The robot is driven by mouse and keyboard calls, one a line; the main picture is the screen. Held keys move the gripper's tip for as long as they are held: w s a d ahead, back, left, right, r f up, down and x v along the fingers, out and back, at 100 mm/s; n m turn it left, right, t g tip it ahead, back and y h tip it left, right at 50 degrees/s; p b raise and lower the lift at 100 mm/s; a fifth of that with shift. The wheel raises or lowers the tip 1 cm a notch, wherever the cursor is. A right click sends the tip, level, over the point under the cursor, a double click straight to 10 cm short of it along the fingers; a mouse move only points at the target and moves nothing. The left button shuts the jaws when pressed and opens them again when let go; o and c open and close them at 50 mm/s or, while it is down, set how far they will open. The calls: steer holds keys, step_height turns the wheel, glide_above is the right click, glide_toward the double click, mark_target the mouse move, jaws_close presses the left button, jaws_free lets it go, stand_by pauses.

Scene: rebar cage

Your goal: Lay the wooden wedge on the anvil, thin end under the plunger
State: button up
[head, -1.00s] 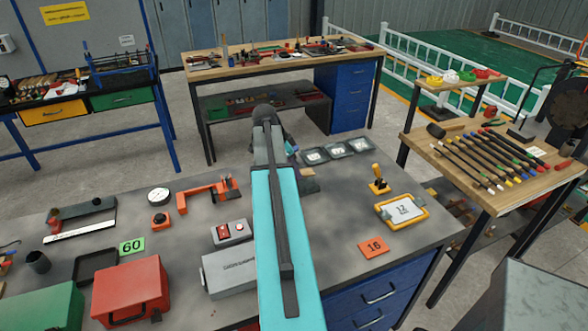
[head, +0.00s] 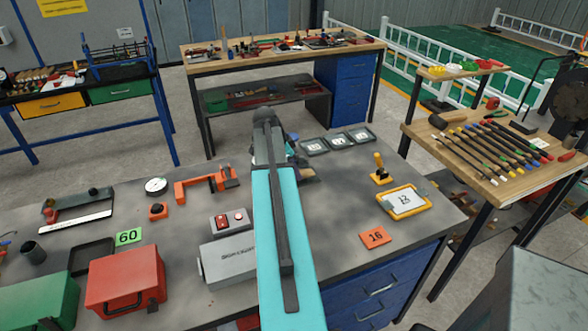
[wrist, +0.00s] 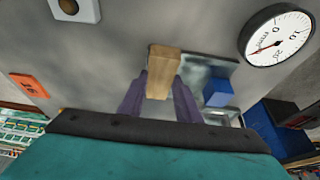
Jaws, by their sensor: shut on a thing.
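My gripper (wrist: 160,98) is shut on the wooden wedge (wrist: 163,68), a light brown block held between purple-grey fingers in the wrist view. In the head view my arm hides most of the gripper, and a small brown piece shows beside its end. A white dial gauge (wrist: 276,34) is to the right of the wedge in the wrist view, close by. A grey metal plate (wrist: 205,68) lies behind the wedge, with a blue block (wrist: 218,93) beside it. I cannot tell whether this plate is the anvil, and I cannot make out the plunger.
Dark trays (head: 315,147) lie beyond the arm's end. A yellow-framed tablet (head: 405,201) and an orange 16 card (head: 375,237) lie to its right. A grey box (head: 228,262), red case (head: 125,282) and orange C-shaped frame (head: 205,185) are to its left.

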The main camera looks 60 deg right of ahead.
steer(key=shift+f+b, duration=0.4)
steer(key=shift+f, duration=0.45)
steer(key=o, duration=1.1)
steer(key=b+v, duration=0.3)
steer(key=v, duration=1)
steer(key=shift+r, duration=0.45)
steer(key=shift+r, duration=0.1)
steer(key=shift+r+p, duration=1.65)
steer(key=shift+r, duration=1.25)
